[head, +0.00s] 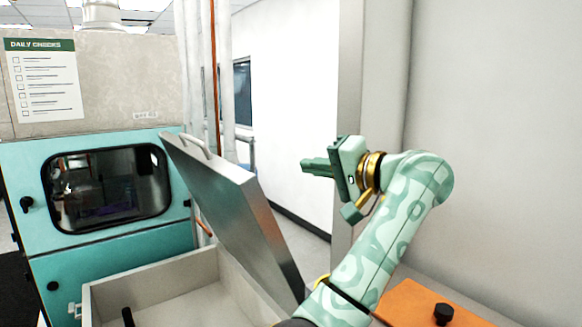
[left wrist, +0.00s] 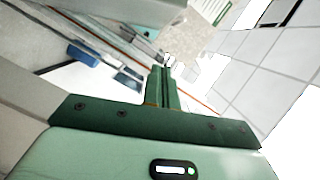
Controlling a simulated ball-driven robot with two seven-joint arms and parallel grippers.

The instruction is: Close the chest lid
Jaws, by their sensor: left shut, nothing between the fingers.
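The chest (head: 105,285) is a pale open box at the bottom of the head view. Its grey metal lid (head: 232,205) stands raised and tilted, joined along the right side of the box, with a handle (head: 196,145) at its upper edge. My left gripper (head: 304,166) is in the air to the right of the lid, apart from it, fingers pointing left. Its green fingers are shut and empty in the left wrist view (left wrist: 161,80). The lower part of the chest is cut off by the frame. My right gripper is not in view.
A teal machine (head: 110,240) with a dark window stands behind the chest at left. Vertical pipes (head: 222,75) rise behind the lid. An orange surface (head: 425,305) with a black knob (head: 443,313) lies at lower right. A grey wall (head: 495,130) closes the right side.

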